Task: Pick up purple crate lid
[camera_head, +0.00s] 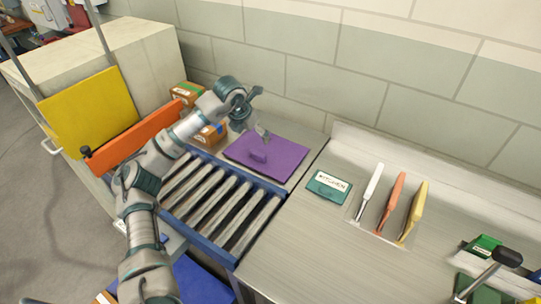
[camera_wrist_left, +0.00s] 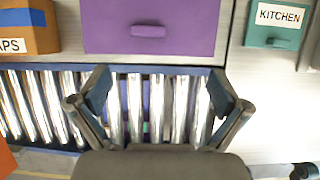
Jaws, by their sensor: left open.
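The purple crate lid (camera_head: 285,162) lies flat on the surface behind the roller conveyor, against the wall side. My right gripper is not in view.
The roller conveyor (camera_head: 262,224) has a blue frame. Cardboard boxes (camera_head: 211,134) stand left of the lid. A yellow panel (camera_head: 90,112) and orange panel (camera_head: 130,141) stand left.

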